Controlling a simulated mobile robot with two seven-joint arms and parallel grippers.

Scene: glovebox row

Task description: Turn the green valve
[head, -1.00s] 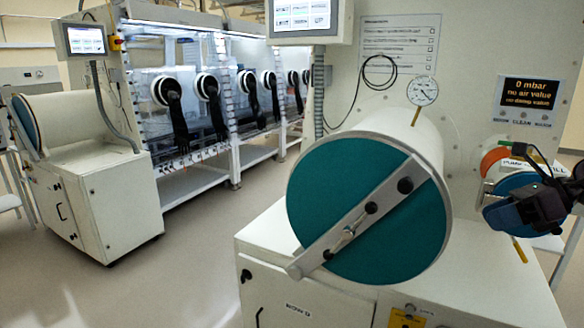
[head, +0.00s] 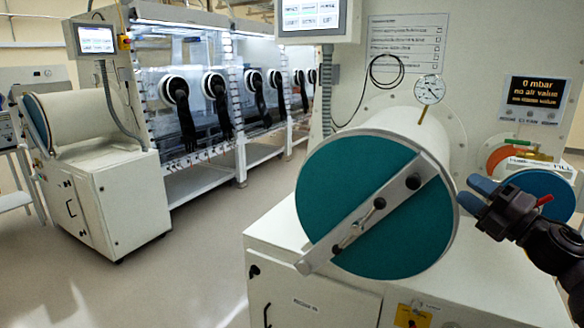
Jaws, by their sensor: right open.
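A small green piece (head: 521,164), which looks like the green valve's handle, sits at the right beside the FILL label, above the smaller blue-faced cylinder. It is small and its shape is unclear. My right gripper (head: 477,195) is open and empty, with blue fingertips pointing left. In the picture it lies below and left of the green piece, between the large cylinder and the smaller one. I see no contact with the green piece. My left gripper is out of view.
A large white cylinder with a teal door (head: 375,215) and a grey bar stands just left of my gripper. A display (head: 535,99) reads 0 mbar. A gauge (head: 429,90) stands above the large cylinder.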

